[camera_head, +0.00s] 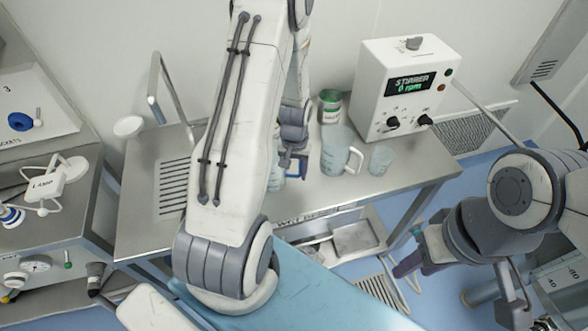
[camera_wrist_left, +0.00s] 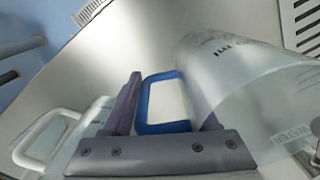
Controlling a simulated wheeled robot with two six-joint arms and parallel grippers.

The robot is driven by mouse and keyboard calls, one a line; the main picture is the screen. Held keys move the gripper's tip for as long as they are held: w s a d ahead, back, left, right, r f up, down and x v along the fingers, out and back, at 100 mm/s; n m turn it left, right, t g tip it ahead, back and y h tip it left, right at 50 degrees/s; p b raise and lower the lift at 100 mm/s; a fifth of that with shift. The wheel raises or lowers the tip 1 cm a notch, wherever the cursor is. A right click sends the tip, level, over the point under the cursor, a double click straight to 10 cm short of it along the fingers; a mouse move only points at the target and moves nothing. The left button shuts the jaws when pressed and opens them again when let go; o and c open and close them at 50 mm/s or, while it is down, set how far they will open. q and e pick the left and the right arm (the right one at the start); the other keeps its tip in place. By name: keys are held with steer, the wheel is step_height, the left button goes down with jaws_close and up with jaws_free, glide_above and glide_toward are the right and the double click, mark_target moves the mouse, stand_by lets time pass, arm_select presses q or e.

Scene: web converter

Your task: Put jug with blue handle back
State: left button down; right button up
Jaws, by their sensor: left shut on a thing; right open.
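The jug with the blue handle (camera_wrist_left: 235,75) is clear with dark print and fills the right of the left wrist view. Its blue handle (camera_wrist_left: 144,103) lies between the fingers of my left gripper (camera_wrist_left: 168,118), which is shut on it. In the head view my left gripper (camera_head: 292,163) is over the steel table, and my left arm hides most of this jug (camera_head: 276,181). I cannot tell whether its base touches the table. My right gripper (camera_head: 410,260) is open and empty, low at the right, away from the table.
A jug with a white handle (camera_head: 338,150) stands close to the right of my left gripper. A small beaker (camera_head: 381,160), a green-labelled can (camera_head: 330,106) and the stirrer box (camera_head: 403,85) stand nearby. The steel table (camera_head: 141,195) has bare room at its left, beside vent slots.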

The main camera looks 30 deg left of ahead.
arm_select(q)
steer(key=shift+f, duration=0.25)
steer(key=shift+f, duration=0.2)
steer(key=shift+c, duration=0.8)
jaws_free()
